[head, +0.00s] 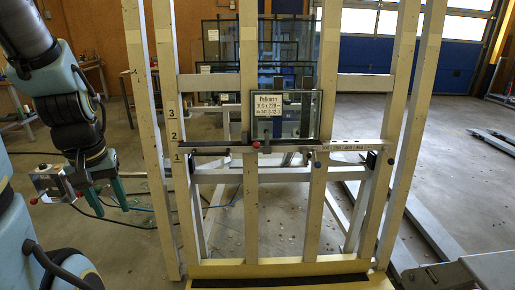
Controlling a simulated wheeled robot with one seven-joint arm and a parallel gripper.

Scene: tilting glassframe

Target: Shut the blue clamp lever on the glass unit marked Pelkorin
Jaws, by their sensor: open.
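The glass unit (297,128) with a white label (266,105) reading Pelkorin stands upright against the tilting frame, on the dark horizontal ledge (215,149). A small red knob (256,145) sits at the ledge below the label. A small dark bluish knob (317,164) hangs just under the ledge to its right; I cannot tell whether it is the clamp lever or how it is set. My gripper (110,207) is at the left, pointing down, its two teal fingers apart and empty. It is left of the frame and lower than the ledge.
The frame's pale uprights (250,215) stand before and beside the glass, with numbers 1 to 3 on the left. Other glass units stand behind. Grey beams (415,225) lie at the right. Cables cross the floor near my gripper.

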